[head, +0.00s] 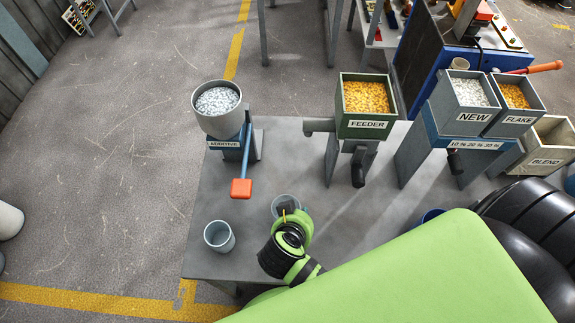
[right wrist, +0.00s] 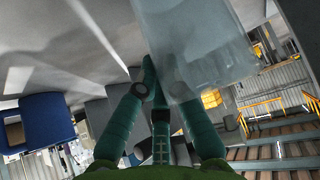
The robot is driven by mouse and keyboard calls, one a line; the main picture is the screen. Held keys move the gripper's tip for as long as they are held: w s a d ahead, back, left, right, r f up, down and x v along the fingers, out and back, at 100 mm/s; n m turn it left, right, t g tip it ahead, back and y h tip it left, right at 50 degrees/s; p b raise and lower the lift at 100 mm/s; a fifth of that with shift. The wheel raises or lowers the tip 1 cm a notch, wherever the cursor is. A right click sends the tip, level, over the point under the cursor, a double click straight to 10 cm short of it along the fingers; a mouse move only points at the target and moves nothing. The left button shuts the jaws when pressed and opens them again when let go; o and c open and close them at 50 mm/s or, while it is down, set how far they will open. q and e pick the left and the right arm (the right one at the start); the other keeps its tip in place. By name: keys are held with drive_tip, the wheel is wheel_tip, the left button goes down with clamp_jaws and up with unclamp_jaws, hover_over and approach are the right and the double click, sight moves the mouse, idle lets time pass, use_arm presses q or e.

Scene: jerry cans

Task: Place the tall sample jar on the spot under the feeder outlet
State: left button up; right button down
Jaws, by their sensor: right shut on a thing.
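My right gripper (head: 291,226) is shut on a translucent grey jar (head: 284,203) near the table's front edge. The jar fills the upper middle of the right wrist view (right wrist: 195,45), between the green fingers (right wrist: 160,105). The gripper hides part of the jar, and I cannot tell whether it touches the table. The green feeder (head: 365,124) holds yellow pellets and stands behind and right of the jar. A grey pipe (head: 319,126) sticks out from its left side, and a black elbow (head: 358,168) hangs at its front. My left gripper is out of view.
A second grey jar (head: 219,236) stands left of my gripper. The additive hopper (head: 217,110) with its orange-ended lever (head: 241,188) is behind them. The NEW (head: 464,105) and FLAKE (head: 515,105) bins stand right. The grey table (head: 330,215) is bare before the feeder.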

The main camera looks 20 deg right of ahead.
drive_tip(key=w+d+p, duration=0.1)
drive_tip(key=w+d, duration=0.2)
drive_tip(key=w+d+p, duration=0.1)
drive_tip(key=w+d, duration=0.1)
drive_tip(key=w, duration=0.1)
drive_tip(key=w+d+p, duration=0.1)
drive_tip(key=w+d, duration=0.2)
drive_tip(key=shift+w+d+r+p, duration=0.2)
drive_tip(key=shift+w+d+p, duration=0.1)
drive_tip(key=shift+w+p, duration=0.1)
drive_tip(key=shift+w+d+f, duration=0.15)
drive_tip(key=shift+w+d, duration=0.25)
drive_tip(key=shift+w, duration=0.1)
drive_tip(key=w+d, duration=0.1)
drive_tip(key=w+d+p, duration=0.1)
drive_tip(key=w, duration=0.1)
drive_tip(key=shift+d+r, duration=0.2)
drive_tip(key=shift+d, duration=0.2)
drive_tip(key=shift+s+a+f, duration=0.1)
drive_tip(key=shift+f, duration=0.9)
